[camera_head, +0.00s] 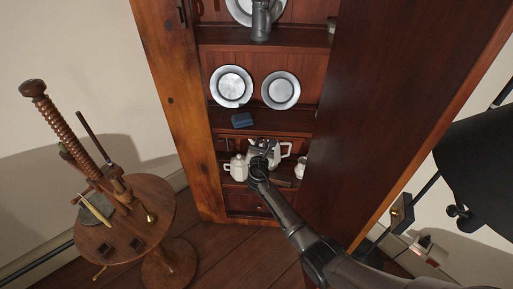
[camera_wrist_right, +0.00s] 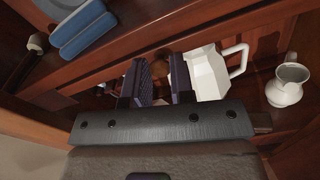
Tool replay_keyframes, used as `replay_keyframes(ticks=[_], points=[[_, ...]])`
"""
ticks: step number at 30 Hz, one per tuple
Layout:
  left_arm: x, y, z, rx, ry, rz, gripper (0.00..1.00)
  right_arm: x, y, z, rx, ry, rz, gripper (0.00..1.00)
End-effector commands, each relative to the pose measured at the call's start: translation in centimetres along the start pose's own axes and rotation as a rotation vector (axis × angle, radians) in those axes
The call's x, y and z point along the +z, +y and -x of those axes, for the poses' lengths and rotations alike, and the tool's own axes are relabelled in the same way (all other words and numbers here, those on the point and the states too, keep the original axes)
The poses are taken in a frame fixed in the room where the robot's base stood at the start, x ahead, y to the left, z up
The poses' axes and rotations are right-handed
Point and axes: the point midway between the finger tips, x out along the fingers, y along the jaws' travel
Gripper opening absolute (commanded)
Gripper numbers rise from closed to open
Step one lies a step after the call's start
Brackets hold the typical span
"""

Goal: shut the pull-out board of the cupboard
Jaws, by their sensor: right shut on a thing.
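The wooden cupboard (camera_head: 178,100) stands ahead, its tall door or side panel (camera_head: 385,100) on the right. My right gripper (camera_head: 261,162) reaches into its lower opening, in front of the white pots. In the right wrist view, the two dark fingers (camera_wrist_right: 164,82) are close together with a small brown rounded piece (camera_wrist_right: 179,68) showing between them. It looks like part of the pull-out board, but the fingers and wrist hide most of it. How far the board stands out cannot be told. My left gripper is not in view.
White pots stand around the gripper: a teapot (camera_head: 282,154), a jug (camera_head: 237,168) and a small pitcher (camera_wrist_right: 287,85). A round wooden table (camera_head: 150,215) stands left; floor between is clear.

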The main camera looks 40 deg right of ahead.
Motion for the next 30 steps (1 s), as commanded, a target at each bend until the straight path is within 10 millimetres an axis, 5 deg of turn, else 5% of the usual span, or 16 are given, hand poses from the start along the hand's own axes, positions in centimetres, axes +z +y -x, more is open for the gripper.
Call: replay_keyframes(ticks=[1, 2, 10, 20, 30], points=[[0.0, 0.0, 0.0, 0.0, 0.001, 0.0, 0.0, -0.3, -0.2, 0.0, -0.002, 0.006, -0.001, 0.0], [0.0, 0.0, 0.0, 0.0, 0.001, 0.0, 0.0, -0.3, -0.2, 0.0, -0.003, 0.006, -0.001, 0.23], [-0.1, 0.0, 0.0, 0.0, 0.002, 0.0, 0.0, -0.2, -0.1, 0.0, -0.002, 0.004, 0.0, 0.48], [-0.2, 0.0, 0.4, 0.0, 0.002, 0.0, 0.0, -0.1, 0.0, 0.6, 0.0, 0.003, 0.0, 0.48], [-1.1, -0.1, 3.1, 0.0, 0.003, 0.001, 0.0, 0.1, 0.0, 6.6, 0.0, 0.005, 0.0, 0.48]])
